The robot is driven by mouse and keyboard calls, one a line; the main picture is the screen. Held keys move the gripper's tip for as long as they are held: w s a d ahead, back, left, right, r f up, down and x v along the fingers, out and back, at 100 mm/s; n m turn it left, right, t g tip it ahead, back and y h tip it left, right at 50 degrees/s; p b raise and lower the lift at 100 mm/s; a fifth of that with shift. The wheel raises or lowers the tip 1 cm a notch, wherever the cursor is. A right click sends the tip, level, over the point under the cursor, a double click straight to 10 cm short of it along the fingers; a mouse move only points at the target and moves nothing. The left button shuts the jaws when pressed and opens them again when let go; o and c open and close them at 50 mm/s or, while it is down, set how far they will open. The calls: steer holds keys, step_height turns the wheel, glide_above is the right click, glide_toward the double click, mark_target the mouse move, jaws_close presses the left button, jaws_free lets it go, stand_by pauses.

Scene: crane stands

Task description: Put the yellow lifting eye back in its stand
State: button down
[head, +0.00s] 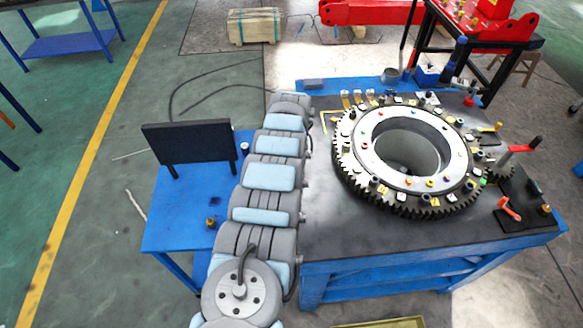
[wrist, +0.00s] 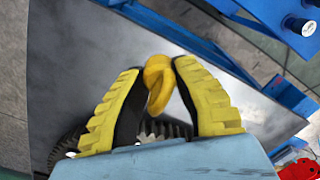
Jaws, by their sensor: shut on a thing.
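The yellow lifting eye (wrist: 158,88) is a rounded ring-like piece, seen in the wrist view between the two yellow-and-black fingers. My gripper (wrist: 160,68) is shut on it near the fingertips. The eye's lower part is partly hidden by the fingers. In the head view my arm reaches away along the left edge of the dark worktable, and I cannot make out the gripper or the held eye there. I cannot tell which item is the eye's stand.
A large toothed ring (head: 345,170) covered with small parts lies on the blue-framed worktable (head: 400,232). Its teeth show below the fingers in the wrist view (wrist: 165,130). A blue side table (head: 170,225) carries a black panel (head: 190,144). A red-handled fixture (head: 520,149) stands right.

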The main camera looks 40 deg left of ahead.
steer(key=shift+s+f, duration=0.1)
steer(key=shift+s, duration=0.1)
steer(key=shift+s+a+f, duration=0.1)
steer(key=shift+a+f, duration=0.2)
stand_by(0.3)
steer(key=shift+s+a+f, duration=0.25)
steer(key=shift+s+a, duration=0.1)
stand_by(0.8)
steer(key=shift+s+a+f, duration=0.1)
steer(key=shift+s+f, duration=0.05)
steer(key=shift+s, duration=0.05)
steer(key=shift+s+a+f, duration=0.15)
steer(key=shift+s+f, duration=0.05)
steer(key=shift+f, duration=0.05)
steer(key=shift+s+a+f, duration=0.2)
steer(key=shift+a, duration=0.05)
steer(key=shift+s+a+f+b, duration=0.5)
steer(key=shift+s+a+f, duration=0.4)
steer(key=shift+s+f, duration=0.2)
